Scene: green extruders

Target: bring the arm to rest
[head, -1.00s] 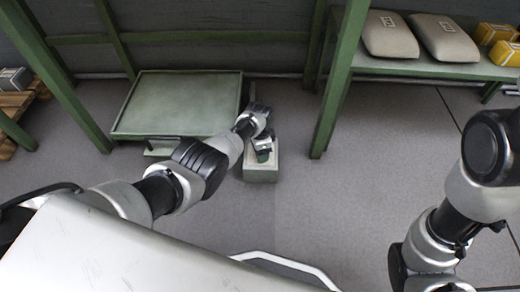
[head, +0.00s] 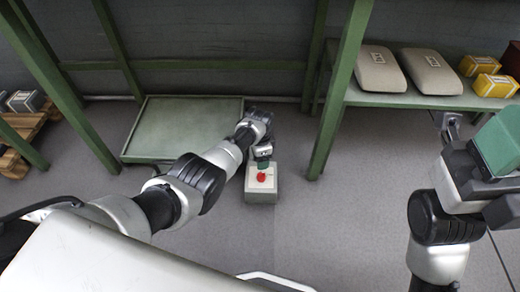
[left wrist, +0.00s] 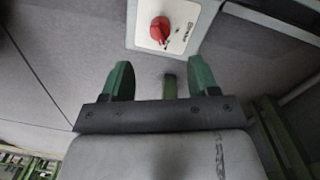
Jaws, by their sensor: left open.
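A pale box with a red knob (head: 261,177) on its top stands on the floor near the centre of the head view. In the left wrist view the red knob (left wrist: 160,29) sits on a white plate beyond the fingers. My left gripper (head: 263,161) is just behind the knob in the head view. Its two green fingers (left wrist: 160,82) stand apart with nothing between them, clear of the knob. My right gripper (head: 490,150) is at the right edge, with a green part showing; its jaw opening cannot be made out.
A low green platform (head: 180,118) stands behind my left arm. A green rack (head: 440,98) at the right holds two sacks (head: 383,70) and yellow boxes (head: 494,85). Its post (head: 340,90) stands right of the pale box. Grey floor between the box and my right arm is clear.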

